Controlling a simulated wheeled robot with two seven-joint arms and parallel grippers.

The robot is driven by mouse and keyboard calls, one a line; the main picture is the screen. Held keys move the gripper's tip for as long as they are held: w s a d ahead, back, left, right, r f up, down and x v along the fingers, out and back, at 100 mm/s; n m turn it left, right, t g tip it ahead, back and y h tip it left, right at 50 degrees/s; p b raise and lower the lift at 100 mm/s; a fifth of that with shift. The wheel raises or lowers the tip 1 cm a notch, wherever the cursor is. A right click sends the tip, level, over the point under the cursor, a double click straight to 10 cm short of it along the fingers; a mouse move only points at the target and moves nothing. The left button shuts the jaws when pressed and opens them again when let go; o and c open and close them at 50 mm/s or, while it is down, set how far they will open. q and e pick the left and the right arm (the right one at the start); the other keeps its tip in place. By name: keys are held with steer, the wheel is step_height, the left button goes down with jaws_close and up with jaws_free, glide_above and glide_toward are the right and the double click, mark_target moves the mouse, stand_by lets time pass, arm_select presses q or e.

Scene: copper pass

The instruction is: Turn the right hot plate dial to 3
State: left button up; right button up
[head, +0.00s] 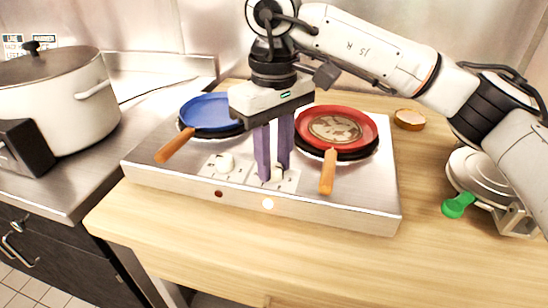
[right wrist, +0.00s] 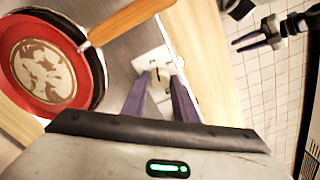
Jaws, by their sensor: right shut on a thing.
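The hot plate unit (head: 340,212) is a steel box on the wooden counter. Its left dial (head: 225,161) is a white knob on a pale plate. The right dial's pale plate (head: 289,184) also shows in the right wrist view (right wrist: 151,59). My right gripper (head: 273,176) points down over this plate, its purple fingers shut around the right dial. The fingers mostly hide the knob, and I cannot read its setting. In the right wrist view the fingertips (right wrist: 160,75) meet the plate area.
A blue pan (head: 211,110) sits on the left plate and a red pan (head: 365,122) on the right, wooden handles jutting forward. The front has a dark lamp (head: 219,194) and a glowing lamp (head: 268,204). A large pot (head: 75,110) stands left; a green-handled appliance (head: 458,206) stands right.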

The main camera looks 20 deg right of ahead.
mark_target(274, 166)
steer(key=shift+n, duration=1.1)
steer(key=o, duration=1.1)
steer(key=shift+c, duration=0.2)
steer(key=shift+r, duration=0.1)
step_height(274, 166, up, 10)
steer(key=shift+p, duration=0.4)
